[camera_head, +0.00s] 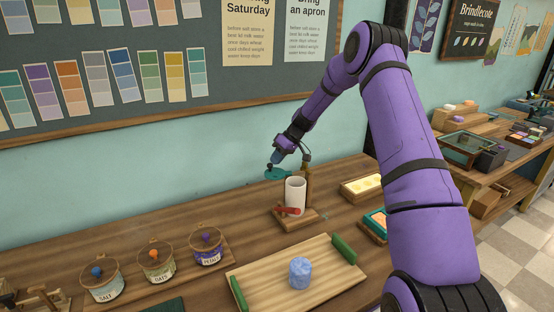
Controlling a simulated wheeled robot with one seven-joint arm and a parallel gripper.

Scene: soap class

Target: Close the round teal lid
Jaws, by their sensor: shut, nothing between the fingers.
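The round teal lid (277,174) shows just above and to the left of the rim of a white cylinder (295,195). The lid does not cover the cylinder's top in this view. Whether it is hinged to anything is too small to tell. My gripper (271,166) is at the upper left edge of the lid, shut with nothing in it. Whether the fingertips touch the lid cannot be told.
The cylinder stands on a small wooden board with a red piece (288,211) in front and a brownish post (307,184) behind. A tray (258,280) with green handles holds blue soap (300,272). Labelled jars (156,261) stand left; yellow soaps (364,186) lie right.

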